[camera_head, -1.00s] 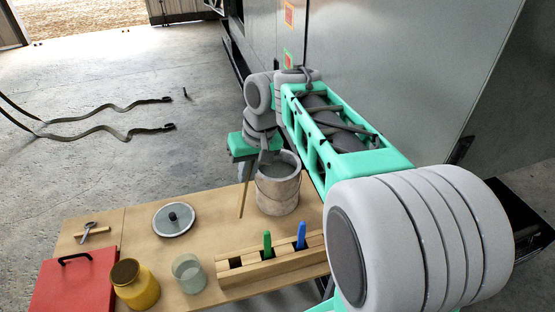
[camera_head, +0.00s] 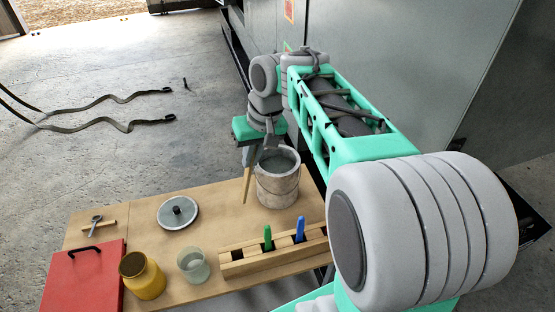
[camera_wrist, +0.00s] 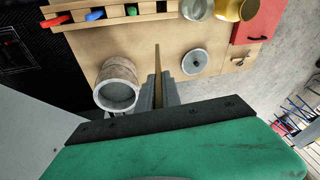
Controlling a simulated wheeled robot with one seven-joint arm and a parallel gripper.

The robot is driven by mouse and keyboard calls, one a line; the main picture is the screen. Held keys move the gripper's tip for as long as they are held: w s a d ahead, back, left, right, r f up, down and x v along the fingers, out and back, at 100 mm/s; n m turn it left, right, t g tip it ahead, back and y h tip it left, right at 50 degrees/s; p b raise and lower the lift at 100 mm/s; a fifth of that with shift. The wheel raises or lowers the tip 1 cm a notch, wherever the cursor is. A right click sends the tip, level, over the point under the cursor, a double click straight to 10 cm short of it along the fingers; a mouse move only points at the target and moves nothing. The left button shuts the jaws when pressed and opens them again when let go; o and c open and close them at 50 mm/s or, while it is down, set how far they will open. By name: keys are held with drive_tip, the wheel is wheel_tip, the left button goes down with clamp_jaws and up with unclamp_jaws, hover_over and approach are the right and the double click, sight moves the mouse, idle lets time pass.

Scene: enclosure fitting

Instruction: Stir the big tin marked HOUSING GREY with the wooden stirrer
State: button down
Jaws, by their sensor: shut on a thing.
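The big tin (camera_head: 278,187) stands open near the far end of the wooden bench, with grey contents inside. It also shows in the wrist view (camera_wrist: 115,75). I cannot read any marking on it. My gripper (camera_head: 258,150) is shut on the wooden stirrer (camera_head: 247,185), a thin tan stick hanging tilted outside the tin, to its left in the head view. In the wrist view the fingers (camera_wrist: 158,92) grip the stirrer (camera_wrist: 157,60), just right of the tin and apart from it.
A round lid (camera_head: 178,212), yellow jar (camera_head: 141,277), clear glass (camera_head: 194,265) and red box (camera_head: 82,280) are on the bench (camera_head: 215,218). A wooden rack (camera_head: 262,262) holds blue and green items near the tin. A small wood-handled tool (camera_head: 94,224) lies at the left.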

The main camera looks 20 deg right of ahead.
idle(0.4)
wheel_tip(320, 180, up, 5)
drive_tip(key=p, duration=0.5)
drive_tip(key=shift+r, duration=0.15)
